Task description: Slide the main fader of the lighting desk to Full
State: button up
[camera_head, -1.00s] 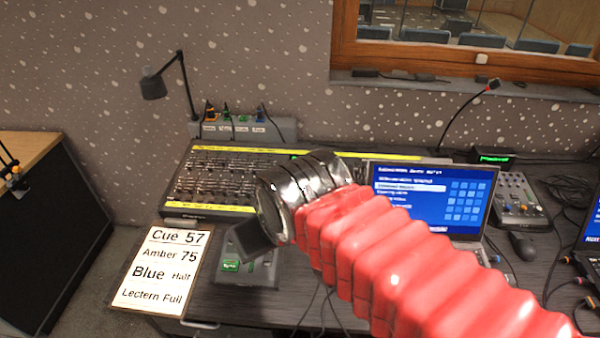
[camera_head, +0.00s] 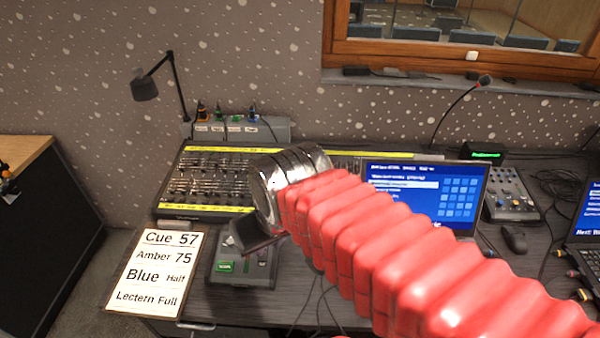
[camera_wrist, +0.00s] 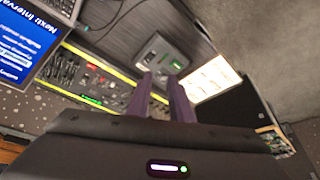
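A large desk (camera_head: 205,180) with rows of sliders between yellow strips stands against the wall, partly hidden behind my arm. It also shows in the wrist view (camera_wrist: 85,75). In front of it is a small grey control box (camera_head: 240,272) with a green label, also in the wrist view (camera_wrist: 163,52). I cannot tell which slider is the main fader, or its position. My gripper (camera_wrist: 161,77) points toward the small box, its two dark fingers apart with nothing visible between them. In the head view its dark body covers part of that box; contact cannot be judged.
A cue sheet (camera_head: 150,272) lies left of the small box. A laptop (camera_head: 420,195), a small mixer (camera_head: 512,195) and a mouse (camera_head: 514,239) are to the right. A lamp (camera_head: 146,88) and gooseneck microphone (camera_head: 455,105) rise behind. Cables hang near the front edge.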

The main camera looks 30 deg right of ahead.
jog(key=w+d+f+m+g, duration=0.1)
jog(key=w+d+f, duration=0.3)
jog(key=w+d, duration=0.4)
jog(key=w+d+f+m+g, duration=0.1)
jog(key=w+d+f+m, duration=0.2)
jog(key=w+d, duration=0.5)
jog(key=w+d+f+m+g, duration=0.1)
jog(key=w+d+f+m, duration=0.1)
jog(key=w+d+f, duration=0.3)
jog(key=w+d, duration=0.3)
jog(key=w, duration=0.1)
jog(key=shift+f+m+g, duration=0.3)
jog(key=shift+g, duration=0.1)
jog(key=shift+f, duration=0.15)
jog(key=shift+w+d+f, duration=0.1)
jog(key=shift+w+f, duration=0.1)
jog(key=shift+f, duration=2)
jog(key=shift+w+d+f, duration=0.1)
jog(key=shift+w+f, duration=0.05)
jog(key=shift+f, duration=2)
jog(key=c, duration=0.5)
